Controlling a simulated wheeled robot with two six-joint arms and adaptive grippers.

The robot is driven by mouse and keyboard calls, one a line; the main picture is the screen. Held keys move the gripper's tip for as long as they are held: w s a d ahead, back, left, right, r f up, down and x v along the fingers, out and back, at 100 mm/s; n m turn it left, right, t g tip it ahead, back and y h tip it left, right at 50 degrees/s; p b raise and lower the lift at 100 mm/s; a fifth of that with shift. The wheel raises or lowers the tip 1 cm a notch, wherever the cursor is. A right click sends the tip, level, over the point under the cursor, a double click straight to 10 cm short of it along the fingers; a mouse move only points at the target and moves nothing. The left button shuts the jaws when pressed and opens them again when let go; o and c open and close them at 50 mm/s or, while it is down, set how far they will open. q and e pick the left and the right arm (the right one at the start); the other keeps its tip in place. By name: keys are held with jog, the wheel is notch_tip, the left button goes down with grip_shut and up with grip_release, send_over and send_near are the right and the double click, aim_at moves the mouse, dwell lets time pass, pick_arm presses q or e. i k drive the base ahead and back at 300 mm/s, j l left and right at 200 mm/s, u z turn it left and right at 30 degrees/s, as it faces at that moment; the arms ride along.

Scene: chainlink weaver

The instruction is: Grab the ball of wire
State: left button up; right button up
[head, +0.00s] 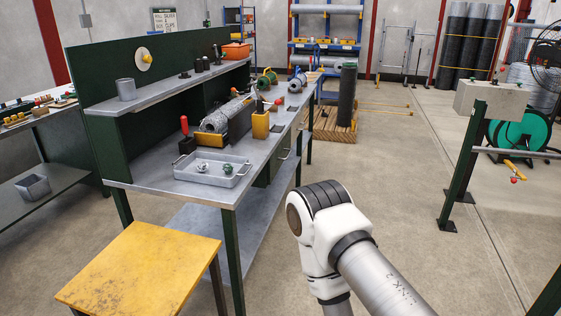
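A shallow grey tray (187,176) stands on the near end of the grey workbench (262,160). In it lie a small silvery lump (202,168) on the left and a small dark green round thing (228,168) on the right, apart from each other. Both are too small to tell which is a ball of wire. My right arm reaches up from the bottom of the head view, right of the bench, and bends back down at its white joint. Its gripper is out of view. My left arm and gripper are not in view.
A yellow stool (140,268) stands before the bench's near end. Behind the tray are a red-handled tool (185,130), a wire mesh roll (222,115) and a yellow box (260,125). A green post (462,165) stands at right.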

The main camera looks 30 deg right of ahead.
aim_at(202, 166)
jog(key=z, duration=0.3)
jog(key=i+l+u, duration=0.25)
jog(key=u, duration=0.15)
jog(key=i+l+u, duration=0.2)
jog(key=l+u, duration=0.2)
jog(key=i+l+u, duration=0.15)
jog(key=l+u, duration=0.2)
